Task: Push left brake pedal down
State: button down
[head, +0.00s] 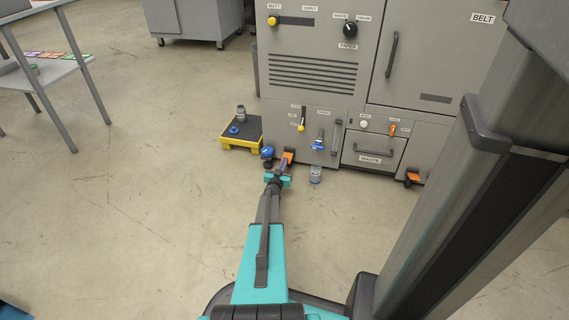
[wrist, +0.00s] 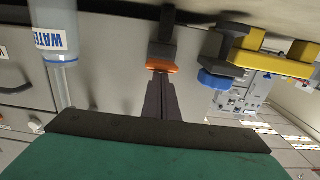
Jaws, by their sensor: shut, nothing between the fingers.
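The left brake pedal (head: 288,154) has an orange pad and sits low on the front of the grey machine. It also shows in the wrist view (wrist: 162,67), where the picture is upside down, with a dark part beyond the pad. My gripper (head: 281,171) is shut and empty. In the wrist view its fingertips (wrist: 160,82) lie right at the orange pad; I cannot tell whether they touch it. A second orange pedal (head: 413,177) is at the machine's right, away from my gripper.
A blue-capped object (head: 267,152) is just left of the pedal. A yellow-edged platform (head: 241,144) holds a small bottle. A clear bottle (head: 315,175) stands on the floor to the right; its label reads WATER in the wrist view.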

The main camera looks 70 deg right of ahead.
jog(key=shift+s+a+f, duration=0.15)
jog(key=shift+s+f, duration=0.05)
jog(key=shift+f, duration=0.4)
notch_tip(320, 180, up, 5)
jog(key=p, duration=0.2)
jog(key=a+f+p, duration=0.2)
jog(key=a+f, duration=0.2)
jog(key=a, duration=0.5)
jog(key=shift+p, duration=0.35)
jog(key=shift+s+a, duration=0.1)
